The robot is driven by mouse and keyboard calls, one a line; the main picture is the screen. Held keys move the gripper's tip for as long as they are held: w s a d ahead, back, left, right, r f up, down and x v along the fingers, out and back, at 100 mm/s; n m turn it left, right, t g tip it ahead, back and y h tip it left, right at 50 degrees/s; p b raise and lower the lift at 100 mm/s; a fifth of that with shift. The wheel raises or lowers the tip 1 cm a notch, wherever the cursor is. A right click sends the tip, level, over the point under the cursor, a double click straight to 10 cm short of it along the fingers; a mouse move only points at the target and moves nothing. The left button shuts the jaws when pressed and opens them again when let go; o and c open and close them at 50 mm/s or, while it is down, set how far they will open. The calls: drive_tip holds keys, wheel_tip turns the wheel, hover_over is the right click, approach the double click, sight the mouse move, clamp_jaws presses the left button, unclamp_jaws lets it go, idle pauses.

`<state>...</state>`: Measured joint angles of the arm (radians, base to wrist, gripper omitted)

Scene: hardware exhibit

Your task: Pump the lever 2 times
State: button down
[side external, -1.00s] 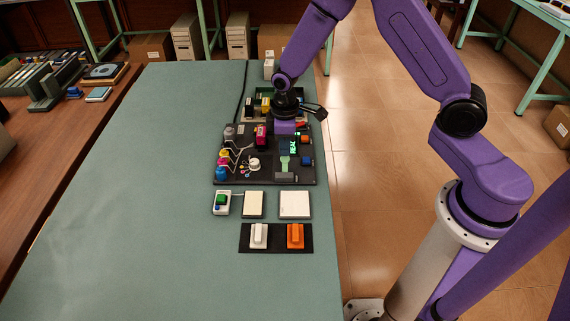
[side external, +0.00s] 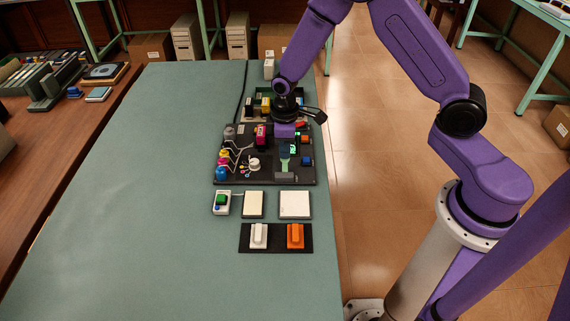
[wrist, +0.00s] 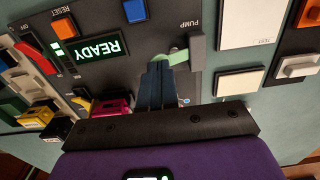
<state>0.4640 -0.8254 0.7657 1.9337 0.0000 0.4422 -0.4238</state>
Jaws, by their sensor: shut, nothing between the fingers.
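The pump lever (wrist: 179,57) is a pale green bar by the printed word PUMP, running into a grey block (wrist: 197,53) on the dark panel. In the side view the lever (side external: 284,151) shows just below my gripper (side external: 285,141), with the grey block at its near end. My gripper (wrist: 158,66) is shut and empty, its dark blue fingers pointing down at the panel. The fingertips are close beside the lever's free end and hide part of it. I cannot tell whether they touch it.
A lit display (wrist: 94,48) reads READY. Around it are an orange RESET button (wrist: 64,28), a blue button (wrist: 134,10) and a magenta block (wrist: 111,107). White plates (side external: 295,204) and two rocker switches (side external: 276,238) lie nearer. The table's left side is clear.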

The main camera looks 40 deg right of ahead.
drive_tip(key=shift+f, duration=1.15)
drive_tip(key=shift+r, duration=1.7)
drive_tip(key=shift+r, duration=0.1)
wheel_tip(320, 180, up, 7)
idle(0.3)
